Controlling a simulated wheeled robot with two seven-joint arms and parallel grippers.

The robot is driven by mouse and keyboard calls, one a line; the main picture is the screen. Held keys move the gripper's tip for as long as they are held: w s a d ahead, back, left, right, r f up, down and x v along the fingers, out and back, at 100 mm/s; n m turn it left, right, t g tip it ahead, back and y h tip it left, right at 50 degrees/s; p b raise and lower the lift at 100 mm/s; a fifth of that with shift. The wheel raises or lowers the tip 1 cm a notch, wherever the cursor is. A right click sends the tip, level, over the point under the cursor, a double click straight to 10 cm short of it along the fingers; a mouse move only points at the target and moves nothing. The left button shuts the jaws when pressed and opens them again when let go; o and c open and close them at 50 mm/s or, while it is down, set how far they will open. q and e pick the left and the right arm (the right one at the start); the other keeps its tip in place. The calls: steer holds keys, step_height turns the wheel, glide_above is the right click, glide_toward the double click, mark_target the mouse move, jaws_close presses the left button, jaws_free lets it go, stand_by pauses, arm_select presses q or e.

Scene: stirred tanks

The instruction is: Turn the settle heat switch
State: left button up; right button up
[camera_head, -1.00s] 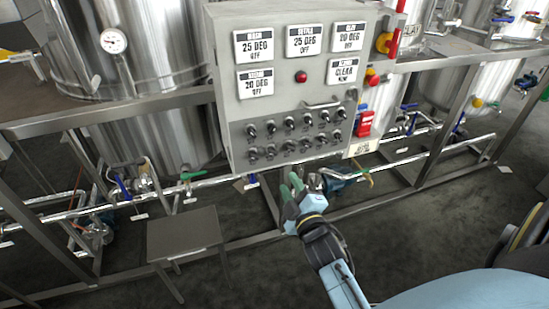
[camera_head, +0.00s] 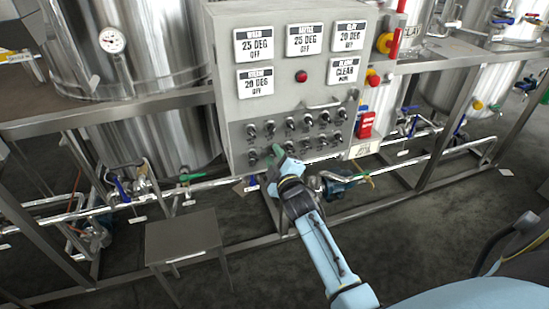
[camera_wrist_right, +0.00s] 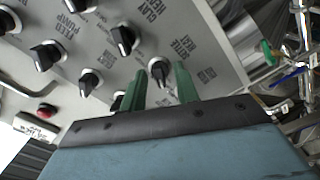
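The settle heat switch (camera_wrist_right: 159,70) is a black rotary knob with a pale pointer mark; the label beside it in the right wrist view looks like "SETL HEAT". My right gripper (camera_head: 276,150) is open at the lower edge of the grey control panel (camera_head: 235,118), in front of the lower knob row. In the wrist view its two green fingers stand on either side of the knob, with visible gaps to it; depth and contact are unclear. In the head view my gripper hides this knob. The settle display (camera_head: 306,40) appears to read 25 DEG, OFF. My left gripper is not in view.
Several similar black knobs (camera_wrist_right: 123,39) sit close by in two rows. A metal handle bar crosses the panel. A red lamp (camera_head: 301,76) is above. Pipes with valves run below, and a small steel stand (camera_head: 182,235) is at lower left.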

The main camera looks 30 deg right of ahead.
jaws_close()
